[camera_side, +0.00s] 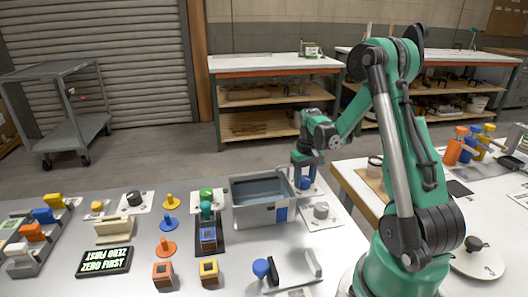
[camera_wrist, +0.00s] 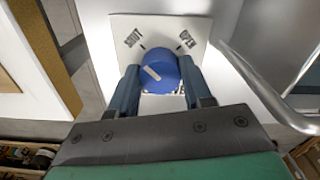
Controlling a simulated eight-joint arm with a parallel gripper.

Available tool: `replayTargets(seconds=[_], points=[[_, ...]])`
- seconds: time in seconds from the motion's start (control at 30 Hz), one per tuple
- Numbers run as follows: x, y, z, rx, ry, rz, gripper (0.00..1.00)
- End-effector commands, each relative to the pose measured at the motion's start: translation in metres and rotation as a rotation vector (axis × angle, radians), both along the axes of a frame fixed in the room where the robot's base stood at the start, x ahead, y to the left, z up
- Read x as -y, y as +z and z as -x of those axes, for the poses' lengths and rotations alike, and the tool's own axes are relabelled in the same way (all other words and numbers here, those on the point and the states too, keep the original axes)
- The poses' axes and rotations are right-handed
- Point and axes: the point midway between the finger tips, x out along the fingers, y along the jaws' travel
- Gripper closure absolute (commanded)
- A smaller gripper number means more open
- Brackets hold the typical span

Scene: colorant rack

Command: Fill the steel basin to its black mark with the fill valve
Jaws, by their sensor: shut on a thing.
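The fill valve is a blue knob (camera_wrist: 158,70) on a white plate (camera_wrist: 122,24) marked SHUT and OPEN. Its white pointer line slants toward the upper left, on the SHUT side. My gripper (camera_wrist: 160,80) is shut on the knob, one finger on each side. In the side view my gripper (camera_side: 304,178) reaches down onto the blue knob (camera_side: 307,184), just right of the steel basin (camera_side: 262,217). The basin's inside looks blue-grey. I cannot tell the water level, and I cannot make out the black mark.
A curved steel pipe (camera_wrist: 265,92) runs close to the right of the valve plate. A grey knob (camera_side: 321,210) on a white plate sits right of the basin. Coloured pegs, blocks and a "ZERO FIRST" sign (camera_side: 104,261) fill the table to the left.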

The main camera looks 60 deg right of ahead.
Motion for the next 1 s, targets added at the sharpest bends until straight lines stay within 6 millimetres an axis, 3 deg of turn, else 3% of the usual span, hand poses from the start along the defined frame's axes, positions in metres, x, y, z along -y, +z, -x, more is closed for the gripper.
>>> replayTargets(seconds=[0.03, 0.1, 0.13, 0.47, 0.8, 1.0], points=[[0.000, 0.000, 0.000, 0.001, 0.001, 0.002, 0.48], [0.000, 0.000, 0.000, 0.001, 0.000, 0.002, 0.28], [0.000, 0.000, 0.000, 0.001, 0.000, 0.002, 0.24], [0.000, 0.003, 0.000, 0.001, -0.001, 0.001, 0.24], [0.000, 0.044, 0.000, 0.000, -0.001, 0.001, 0.24], [0.000, 0.056, 0.000, 0.000, -0.001, 0.001, 0.24]])
